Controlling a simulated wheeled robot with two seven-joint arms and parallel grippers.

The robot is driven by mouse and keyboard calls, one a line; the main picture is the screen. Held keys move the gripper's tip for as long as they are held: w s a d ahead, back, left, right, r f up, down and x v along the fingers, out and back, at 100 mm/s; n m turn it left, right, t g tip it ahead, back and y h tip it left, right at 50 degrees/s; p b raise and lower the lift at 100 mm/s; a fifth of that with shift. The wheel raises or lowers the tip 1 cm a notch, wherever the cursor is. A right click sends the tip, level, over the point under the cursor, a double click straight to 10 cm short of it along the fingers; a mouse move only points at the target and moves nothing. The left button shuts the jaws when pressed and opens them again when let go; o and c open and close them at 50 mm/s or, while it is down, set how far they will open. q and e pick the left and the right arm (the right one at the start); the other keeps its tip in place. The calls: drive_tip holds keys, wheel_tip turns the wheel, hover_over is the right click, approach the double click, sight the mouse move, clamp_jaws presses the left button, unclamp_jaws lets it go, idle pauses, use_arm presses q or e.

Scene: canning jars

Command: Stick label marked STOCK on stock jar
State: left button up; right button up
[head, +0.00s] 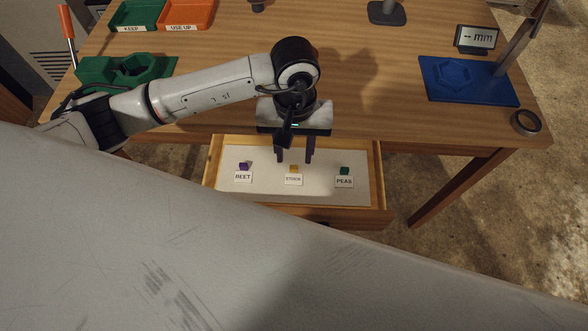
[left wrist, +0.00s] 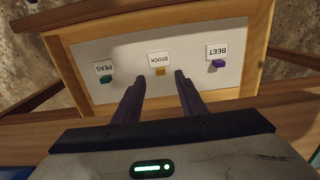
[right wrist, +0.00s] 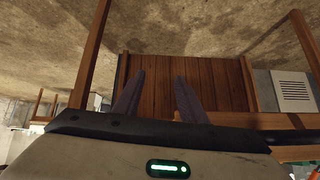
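The STOCK label (head: 293,180) is a white card with a yellow block (head: 293,168) at its back edge, in the middle of the open drawer. It also shows upside down in the left wrist view (left wrist: 158,58). My left gripper (head: 294,160) is open and empty above the drawer, with its fingers pointing down toward the yellow block. In the left wrist view the yellow block (left wrist: 160,72) lies between and beyond the fingertips. My right gripper (right wrist: 158,78) is open and empty, shown only in the right wrist view. No jar is visible in these frames.
The BEET label (head: 243,176) with a purple block and the PEAS label (head: 344,181) with a green block flank STOCK. The wooden drawer (head: 378,185) extends from the table. On the table are a green holder (head: 95,70), trays marked KEEP (head: 135,14) and USE UP (head: 188,14), and a blue base (head: 440,90).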

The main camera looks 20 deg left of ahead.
sight(294, 166)
use_arm(q)
drive_tip(key=shift+w+a+f+p, duration=0.1)
drive_tip(key=shift+w+f+p, duration=0.1)
drive_tip(key=shift+f, duration=1.35)
drive_tip(key=shift+w+a+f+p, duration=0.1)
drive_tip(key=shift+w+f+p, duration=0.1)
drive_tip(key=shift+f, duration=1.35)
clamp_jaws()
